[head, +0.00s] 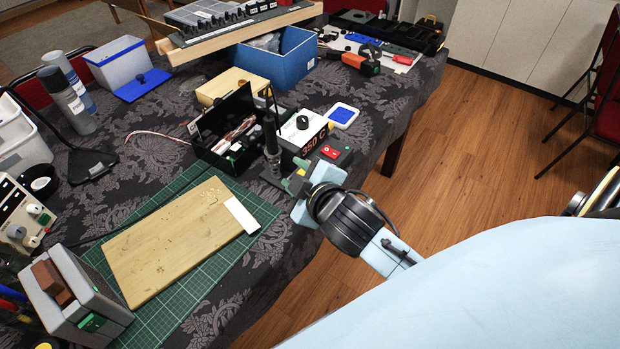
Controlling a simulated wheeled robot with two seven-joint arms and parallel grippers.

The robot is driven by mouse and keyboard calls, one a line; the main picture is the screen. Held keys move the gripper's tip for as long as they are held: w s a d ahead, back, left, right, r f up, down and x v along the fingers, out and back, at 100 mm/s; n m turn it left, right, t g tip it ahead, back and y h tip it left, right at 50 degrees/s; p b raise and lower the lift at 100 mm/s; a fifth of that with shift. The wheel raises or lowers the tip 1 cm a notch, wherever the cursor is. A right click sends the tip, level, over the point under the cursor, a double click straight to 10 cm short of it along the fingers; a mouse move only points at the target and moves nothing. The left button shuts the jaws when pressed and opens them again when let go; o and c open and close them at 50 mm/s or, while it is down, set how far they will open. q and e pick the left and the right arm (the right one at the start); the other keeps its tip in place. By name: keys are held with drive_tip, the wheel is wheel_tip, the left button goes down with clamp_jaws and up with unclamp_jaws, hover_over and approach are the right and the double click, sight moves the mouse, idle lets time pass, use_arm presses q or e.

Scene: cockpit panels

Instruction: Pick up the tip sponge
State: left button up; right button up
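My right gripper (298,187) reaches in from the right at the table's front edge, beside the soldering iron stand (270,168). Its two light blue fingers are apart. A small yellow-green patch (297,181) shows at the fingers, by the foot of the stand; it may be the tip sponge, but it is too small and too covered to be sure. I cannot see whether the fingers touch it. My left gripper is not in view.
A white station marked 350 C (305,130), a red-topped box (331,152) and a blue pad in a white frame (343,115) stand close behind the gripper. A wooden board (170,240) lies on a green cutting mat (185,300) to the left.

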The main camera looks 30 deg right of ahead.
drive_tip(key=w+a+r+n+t+y, duration=0.35)
drive_tip(key=r+n, duration=0.25)
drive_tip(key=r, duration=0.2)
drive_tip(key=w+a+r+n+t+y, duration=0.25)
drive_tip(key=a+r+n+y, duration=0.2)
drive_tip(key=r, duration=0.25)
drive_tip(key=s+a+r+n+g+y, duration=0.15)
drive_tip(key=a+n+g+y, duration=0.4)
drive_tip(key=n, duration=0.75)
drive_tip(key=s+a+r+n+g+y, duration=0.1)
drive_tip(key=s+a+n+g+y, duration=0.25)
drive_tip(key=n+g+y, duration=0.65)
wheel_tip(320, 180, down, 8)
drive_tip(key=d+f+n+g+h, duration=0.1)
drive_tip(key=d+n+g+h, duration=0.15)
drive_tip(key=n+h, duration=0.9)
drive_tip(key=w+d+f+n+g+h, duration=0.1)
drive_tip(key=w+d+n+h, duration=0.15)
drive_tip(key=d+h, duration=0.6)
drive_tip(key=w+d+f+n+h, duration=0.2)
drive_tip(key=d+n+h, duration=0.1)
drive_tip(key=d, duration=1.1)
drive_tip(key=shift+m, duration=0.35)
wheel_tip(320, 180, down, 7)
drive_tip(key=shift+f+b, duration=0.1)
drive_tip(key=shift+b, duration=0.25)
drive_tip(key=f, duration=0.5)
drive_tip(key=shift+w+d+f, duration=0.15)
drive_tip(key=shift+w+f, duration=0.15)
clamp_jaws()
